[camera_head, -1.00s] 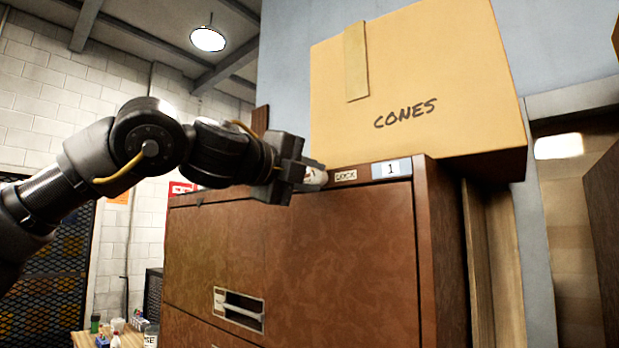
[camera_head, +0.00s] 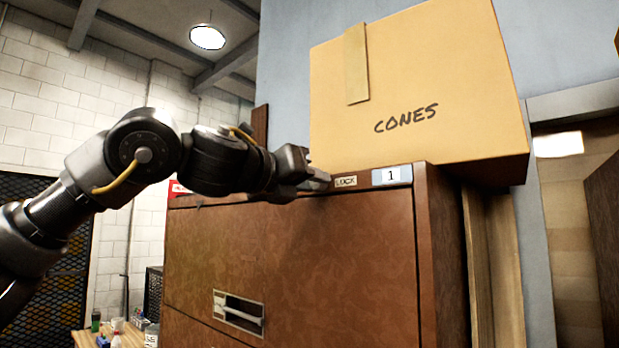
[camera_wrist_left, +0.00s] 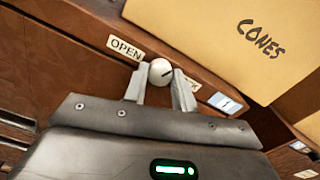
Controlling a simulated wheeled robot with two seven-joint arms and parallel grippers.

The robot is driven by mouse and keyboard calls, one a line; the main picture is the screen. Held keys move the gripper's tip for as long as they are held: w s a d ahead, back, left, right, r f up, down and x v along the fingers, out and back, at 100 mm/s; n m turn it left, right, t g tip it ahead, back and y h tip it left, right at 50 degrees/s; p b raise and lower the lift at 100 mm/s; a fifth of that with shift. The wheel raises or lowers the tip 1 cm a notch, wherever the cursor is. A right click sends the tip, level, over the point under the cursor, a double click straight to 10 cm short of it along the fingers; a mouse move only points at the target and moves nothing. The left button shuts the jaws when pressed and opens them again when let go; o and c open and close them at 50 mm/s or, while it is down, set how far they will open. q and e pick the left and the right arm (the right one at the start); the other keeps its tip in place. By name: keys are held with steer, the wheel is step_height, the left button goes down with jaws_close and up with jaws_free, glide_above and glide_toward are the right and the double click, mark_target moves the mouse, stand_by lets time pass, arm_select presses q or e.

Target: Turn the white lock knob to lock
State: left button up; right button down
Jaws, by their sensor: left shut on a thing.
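The white lock knob (camera_wrist_left: 161,72) is round with a dark slot line and sits on the cabinet's top rail, between an OPEN label (camera_wrist_left: 125,49) and a LOCK label (camera_head: 346,181). In the head view the knob is hidden behind my gripper. My left gripper (camera_head: 318,180) reaches the top rail from the left. In the left wrist view its two fingers (camera_wrist_left: 160,84) stand on either side of the knob, shut on it. The wrist is rolled against the cabinet in that view. My right gripper is not in view.
The brown cabinet (camera_head: 290,260) has a recessed drawer handle (camera_head: 238,311). A cardboard box marked CONES (camera_head: 430,80) stands on top, just right of the knob. A number 1 label (camera_head: 392,175) is on the rail. A workbench (camera_head: 122,335) with bottles is low at left.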

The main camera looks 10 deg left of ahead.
arm_select(q)
steer(key=shift+f+m+p, duration=0.15)
steer(key=shift+m+p, duration=0.25)
steer(key=shift+m, duration=1.5)
steer(key=o, duration=1)
steer(key=b+v, duration=0.4)
steer(key=v, duration=0.6)
steer(key=shift+s+a+b, duration=0.2)
steer(key=shift+s+b, duration=0.1)
steer(key=shift+b, duration=0.1)
